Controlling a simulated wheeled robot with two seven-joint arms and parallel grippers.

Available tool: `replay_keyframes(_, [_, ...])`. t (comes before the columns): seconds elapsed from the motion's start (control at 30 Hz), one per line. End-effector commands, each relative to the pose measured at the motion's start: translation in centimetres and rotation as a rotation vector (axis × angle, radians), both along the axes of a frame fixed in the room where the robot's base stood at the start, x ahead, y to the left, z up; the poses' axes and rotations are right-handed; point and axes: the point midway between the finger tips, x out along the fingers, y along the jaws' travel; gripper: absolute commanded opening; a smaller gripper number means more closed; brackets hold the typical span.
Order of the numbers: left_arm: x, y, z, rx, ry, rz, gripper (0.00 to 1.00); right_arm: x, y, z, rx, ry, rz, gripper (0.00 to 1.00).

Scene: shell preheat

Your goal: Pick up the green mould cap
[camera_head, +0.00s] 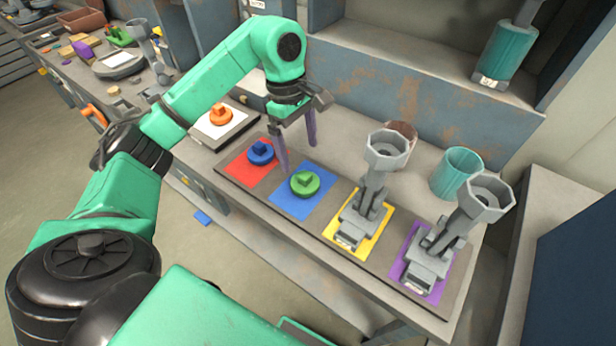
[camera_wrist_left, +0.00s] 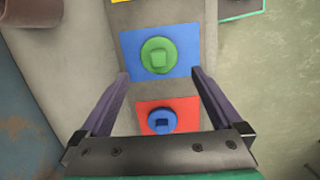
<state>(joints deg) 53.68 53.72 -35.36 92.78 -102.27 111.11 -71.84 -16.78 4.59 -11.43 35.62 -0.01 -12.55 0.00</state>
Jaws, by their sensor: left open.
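The green mould cap (camera_head: 305,183) is a round disc with a square knob, lying on the blue square (camera_head: 290,205) of the bench. In the left wrist view the green cap (camera_wrist_left: 158,56) lies ahead of the fingertips, centred between them. My left gripper (camera_head: 297,155) is open and empty, fingers pointing down, above and just behind the caps. In the left wrist view its two fingers (camera_wrist_left: 160,72) stand wide apart. A blue cap (camera_head: 261,152) lies on the red square (camera_head: 245,172) next to it and is nearer the gripper body in the wrist view (camera_wrist_left: 162,121). My right gripper is not seen.
Two grey moulds with hexagonal tops stand on the yellow square (camera_head: 336,246) and the purple square (camera_head: 433,292). A teal cup (camera_head: 456,173) and a brown cup (camera_head: 401,131) stand behind. An orange cap (camera_head: 221,114) sits on a white plate at left. A shelf rises behind.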

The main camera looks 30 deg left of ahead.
Motion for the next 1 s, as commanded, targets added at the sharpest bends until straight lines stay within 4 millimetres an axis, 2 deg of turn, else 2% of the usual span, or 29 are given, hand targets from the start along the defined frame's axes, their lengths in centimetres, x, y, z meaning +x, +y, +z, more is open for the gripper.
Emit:
replay_keyframes(0.1, [-0.1, -0.4, -2.6, 0.0, 0.003, 0.0, 1.0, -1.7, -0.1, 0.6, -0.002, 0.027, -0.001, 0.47])
replay_keyframes(0.17, [-0.1, -0.6, -3.5, -0.002, 0.001, 0.0, 1.0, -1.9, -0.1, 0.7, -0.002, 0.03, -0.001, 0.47])
replay_keyframes(0.27, [-0.1, -0.8, -4.6, -0.001, 0.0, 0.0, 1.0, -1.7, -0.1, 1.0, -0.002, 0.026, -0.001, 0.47])
replay_keyframes(0.4, [-0.2, -1.1, -7.1, -0.002, 0.003, 0.0, 1.0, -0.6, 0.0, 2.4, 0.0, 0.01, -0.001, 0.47])
replay_keyframes(0.5, [-0.1, -1.3, -8.9, -0.001, 0.001, 0.002, 1.0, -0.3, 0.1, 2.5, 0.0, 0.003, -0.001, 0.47])
replay_keyframes(0.73, [0.0, -1.4, -9.5, -0.001, -0.003, 0.0, 1.0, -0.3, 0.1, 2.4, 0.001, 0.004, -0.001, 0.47])
replay_keyframes(0.77, [0.0, -1.4, -9.5, -0.001, -0.003, 0.0, 0.92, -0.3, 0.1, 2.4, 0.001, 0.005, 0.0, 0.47])
replay_keyframes(0.9, [0.0, -1.4, -9.4, -0.001, -0.003, 0.0, 0.39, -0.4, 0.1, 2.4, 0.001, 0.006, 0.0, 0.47])
replay_keyframes(0.93, [0.0, -1.4, -9.4, -0.001, -0.003, 0.0, 0.32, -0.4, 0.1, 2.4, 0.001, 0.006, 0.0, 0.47])
replay_keyframes(1.0, [0.0, -1.4, -9.4, -0.001, -0.003, 0.0, 0.32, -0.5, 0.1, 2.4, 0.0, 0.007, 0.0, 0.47])
